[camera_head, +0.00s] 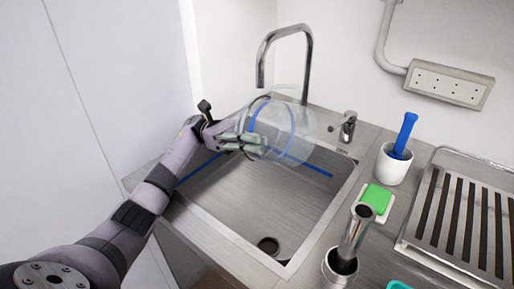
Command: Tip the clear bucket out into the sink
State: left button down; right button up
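The clear bucket (298,122) is see-through with a blue band, and it is held tilted on its side over the sink. My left gripper (254,140) is at the bucket's left side, with its fingers closed on it. The steel sink (255,205) lies below, with a dark round drain (269,246) near its front. I cannot tell whether anything is in the bucket or pouring from it.
A tall curved tap (307,62) stands behind the bucket, close to it. A small tap (347,127), a white cup (392,165) with a blue-handled tool, a green sponge (377,197), a metal cylinder (357,230) and a slotted steel rack (465,220) stand right of the sink.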

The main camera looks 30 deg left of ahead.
pick_arm(q)
jog(key=shift+w+a+f+b, duration=0.1)
jog(key=shift+a+b, duration=0.2)
jog(key=shift+a+f, duration=0.1)
jog(key=shift+a, duration=0.05)
pick_arm(e)
notch_tip(320, 180, up, 19)
jog(key=p, duration=2)
pick_arm(q)
jog(key=d+t+y+b, duration=0.1)
jog(key=y, duration=0.6)
jog(key=d+t+y+b, duration=0.1)
jog(key=t+y+b, duration=0.1)
jog(key=y, duration=0.4)
jog(key=s+d+m+t+y+b, duration=0.1)
jog(key=y, duration=0.6)
jog(key=shift+d+r+t+y+b, duration=0.2)
jog(key=shift+t+y+b, duration=0.1)
jog(key=shift+b, duration=0.1)
pick_arm(e)
jog(key=f, duration=0.3)
jog(key=w+f, duration=0.1)
jog(key=shift+a+f, duration=0.35)
